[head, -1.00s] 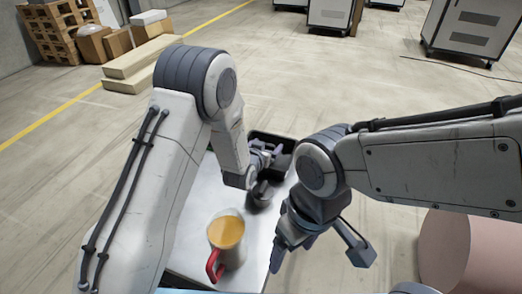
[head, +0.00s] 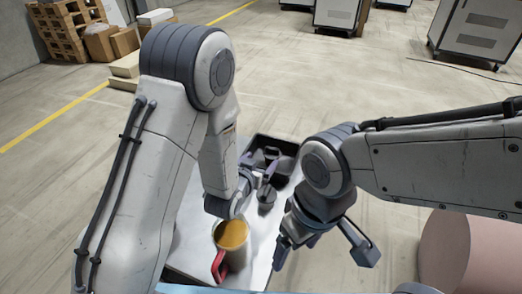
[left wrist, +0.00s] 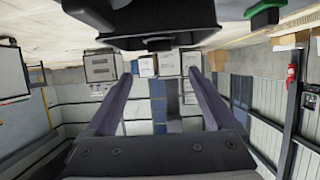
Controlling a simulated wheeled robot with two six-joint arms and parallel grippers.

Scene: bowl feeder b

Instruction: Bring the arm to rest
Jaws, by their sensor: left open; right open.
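My left gripper (head: 256,171) is over the white table in the head view, between the black tray (head: 290,147) and the jug. In the left wrist view its two fingers (left wrist: 163,85) are spread with nothing between them. My right gripper (head: 325,250) is open and empty at the table's right side, its fingers wide apart and pointing down. My left forearm hides much of the table's left side.
A jug (head: 236,256) with orange-yellow contents and a red handle stands on the white table (head: 255,275), just below my left gripper. A dark object (head: 266,197) sits beside that gripper.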

